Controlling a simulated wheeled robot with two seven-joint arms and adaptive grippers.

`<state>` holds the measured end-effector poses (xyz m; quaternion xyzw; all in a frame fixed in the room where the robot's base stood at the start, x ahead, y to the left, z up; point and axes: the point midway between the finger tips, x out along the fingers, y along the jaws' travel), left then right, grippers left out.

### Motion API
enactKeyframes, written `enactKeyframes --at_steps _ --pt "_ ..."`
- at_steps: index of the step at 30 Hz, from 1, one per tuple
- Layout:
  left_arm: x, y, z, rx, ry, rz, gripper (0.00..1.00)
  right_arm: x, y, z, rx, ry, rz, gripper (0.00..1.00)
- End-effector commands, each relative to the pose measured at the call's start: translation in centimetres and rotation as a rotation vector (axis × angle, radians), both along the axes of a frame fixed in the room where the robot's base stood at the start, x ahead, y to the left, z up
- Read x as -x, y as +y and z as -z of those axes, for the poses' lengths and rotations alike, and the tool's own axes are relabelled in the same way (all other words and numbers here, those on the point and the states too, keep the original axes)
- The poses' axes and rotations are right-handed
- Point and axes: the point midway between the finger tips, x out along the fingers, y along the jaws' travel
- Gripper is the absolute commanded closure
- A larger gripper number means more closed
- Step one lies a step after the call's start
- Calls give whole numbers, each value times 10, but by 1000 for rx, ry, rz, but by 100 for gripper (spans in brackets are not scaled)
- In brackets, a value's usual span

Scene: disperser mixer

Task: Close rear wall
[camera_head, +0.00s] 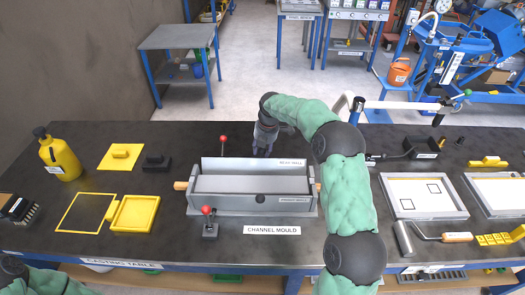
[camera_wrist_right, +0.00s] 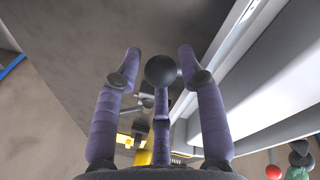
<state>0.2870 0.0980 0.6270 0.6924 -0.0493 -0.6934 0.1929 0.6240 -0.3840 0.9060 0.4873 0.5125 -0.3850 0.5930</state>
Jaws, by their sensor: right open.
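The grey channel mould (camera_head: 252,203) sits on the dark casting table with its label in front. Its rear wall (camera_head: 235,164), labelled REAR WALL, stands along the far side as a light panel leaning back from the channel. My right gripper (camera_head: 263,148) is just behind the rear wall, right of its middle, fingers pointing down. A long pale part of the mould (camera_wrist_right: 225,85) runs along the right side there; I cannot tell contact. My left arm shows only at the bottom left corner; its gripper is out of view.
A red-knobbed lever (camera_head: 223,140) stands behind the mould and another (camera_head: 208,211) in front. A yellow bottle (camera_head: 59,156), yellow frame (camera_head: 88,212) and yellow tray (camera_head: 134,213) lie left. White-framed trays (camera_head: 423,196) and a roller (camera_head: 404,238) lie right. Behind the mould the table is mostly clear.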

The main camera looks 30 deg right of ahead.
Motion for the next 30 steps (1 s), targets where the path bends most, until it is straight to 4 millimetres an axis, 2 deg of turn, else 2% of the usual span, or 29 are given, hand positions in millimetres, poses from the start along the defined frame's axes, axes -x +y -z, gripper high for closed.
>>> enactKeyframes --at_steps 8,12,22,30 --pt "0 0 0 0 0 0 100 0 0 1 0 0 0 60" --pt "0 0 0 0 0 0 100 0 0 1 0 0 0 99" --pt "0 0 2 0 0 0 100 1 0 0 5 -7 0 100" --pt "0 0 14 0 0 0 100 7 3 -5 50 -80 -2 100"
